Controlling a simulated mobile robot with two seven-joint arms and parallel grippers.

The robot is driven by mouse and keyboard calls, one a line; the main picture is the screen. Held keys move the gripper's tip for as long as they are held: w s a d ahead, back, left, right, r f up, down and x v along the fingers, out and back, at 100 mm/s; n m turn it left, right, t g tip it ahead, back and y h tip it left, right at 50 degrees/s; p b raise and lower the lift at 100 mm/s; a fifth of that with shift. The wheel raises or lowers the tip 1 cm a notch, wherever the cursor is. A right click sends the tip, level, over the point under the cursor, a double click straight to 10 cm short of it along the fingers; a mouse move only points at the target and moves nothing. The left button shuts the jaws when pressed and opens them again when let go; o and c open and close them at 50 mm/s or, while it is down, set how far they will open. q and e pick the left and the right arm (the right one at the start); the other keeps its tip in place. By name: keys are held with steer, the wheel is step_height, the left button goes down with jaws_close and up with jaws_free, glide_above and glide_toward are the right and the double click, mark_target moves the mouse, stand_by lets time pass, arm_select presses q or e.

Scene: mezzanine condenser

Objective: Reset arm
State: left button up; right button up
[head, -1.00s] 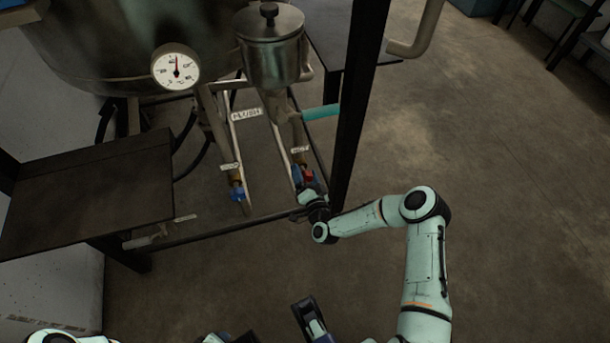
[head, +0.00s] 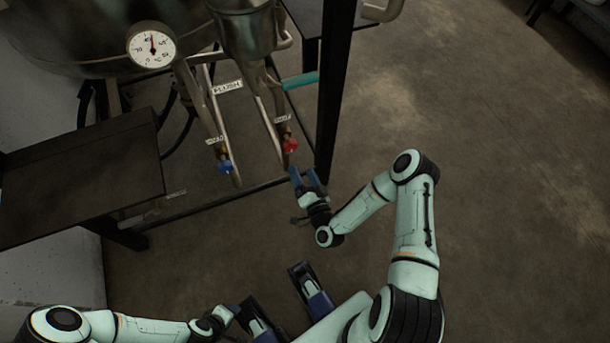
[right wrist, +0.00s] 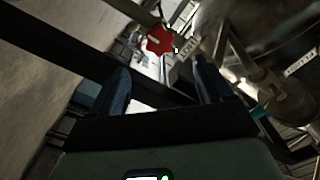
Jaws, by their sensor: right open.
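My right gripper (head: 305,176) is open and empty, just below the red valve handle (head: 290,146) in the head view. A small gap shows between its blue fingers and the handle. In the right wrist view, the red handle (right wrist: 159,41) shows beyond the spread fingers of the right gripper (right wrist: 163,85). My right arm reaches in from the lower right with its elbow bent. My left arm lies low along the bottom edge. The end of my left gripper (head: 222,317) is small and dark there, and its jaws cannot be made out.
A blue valve handle (head: 225,167) hangs on the pipe to the left. A dark upright post (head: 334,90) stands close right of my right gripper. A low frame rail (head: 215,199) runs left from it. A dark platform (head: 80,180) is at left. The floor at right is clear.

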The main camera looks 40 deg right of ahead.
arm_select(q)
steer(key=shift+s+r, duration=0.1)
arm_select(e)
steer(key=shift+s, duration=0.45)
steer(key=shift+a, duration=0.1)
